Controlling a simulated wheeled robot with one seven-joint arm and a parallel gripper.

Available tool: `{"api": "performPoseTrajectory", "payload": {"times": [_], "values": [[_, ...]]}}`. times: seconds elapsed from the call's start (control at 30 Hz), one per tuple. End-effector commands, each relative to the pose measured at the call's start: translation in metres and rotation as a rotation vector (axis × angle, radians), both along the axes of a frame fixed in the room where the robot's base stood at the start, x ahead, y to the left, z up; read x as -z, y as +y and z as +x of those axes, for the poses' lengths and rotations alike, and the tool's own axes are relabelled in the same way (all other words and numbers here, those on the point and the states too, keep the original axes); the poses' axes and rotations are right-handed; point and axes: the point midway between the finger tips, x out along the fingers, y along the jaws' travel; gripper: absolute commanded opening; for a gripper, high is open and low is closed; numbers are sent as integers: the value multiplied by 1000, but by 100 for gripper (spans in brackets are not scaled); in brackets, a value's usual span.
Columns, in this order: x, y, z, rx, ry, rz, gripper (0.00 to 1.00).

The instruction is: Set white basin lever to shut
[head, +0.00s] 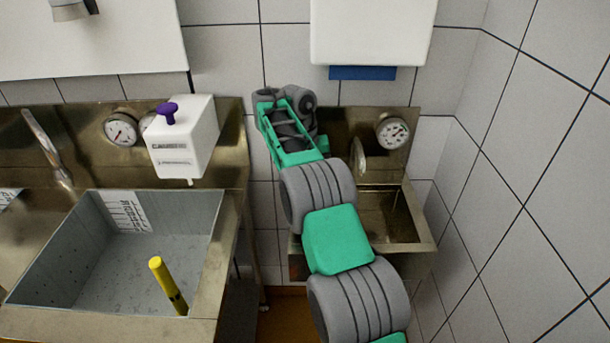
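No lever that I can clearly identify as the white basin's shows. A large basin (88,282) at the left has pale grey inner walls and a steel rim. A yellow rod with a dark band (167,284) stands tilted in it. A smaller steel basin (425,215) is at the right, partly behind my green and grey arm. My gripper (285,112) is at the arm's far end, between the two basins near the wall. Its fingers cannot be made out.
A white dispenser box (183,140) with a purple knob (168,110) stands behind the large basin. Round gauges are on the left back panel (120,130) and right back panel (392,133). A white wall unit (372,32) hangs above. A tiled wall (530,170) closes the right side.

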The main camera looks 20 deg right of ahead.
Motion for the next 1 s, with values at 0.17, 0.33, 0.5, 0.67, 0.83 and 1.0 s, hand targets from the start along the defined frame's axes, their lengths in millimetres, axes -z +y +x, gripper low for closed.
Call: {"api": "performPoseTrajectory", "payload": {"times": [0.17,0.33,0.5,0.67,0.83,1.0], "values": [[0,-5,-1,29,1,2,0],[0,-4,-1,30,0,2,0],[0,-4,-1,30,0,2,18],[0,-5,-1,29,0,2,32],[0,-6,-1,30,1,1,38],[-3,-6,-1,30,0,1,38]]}}
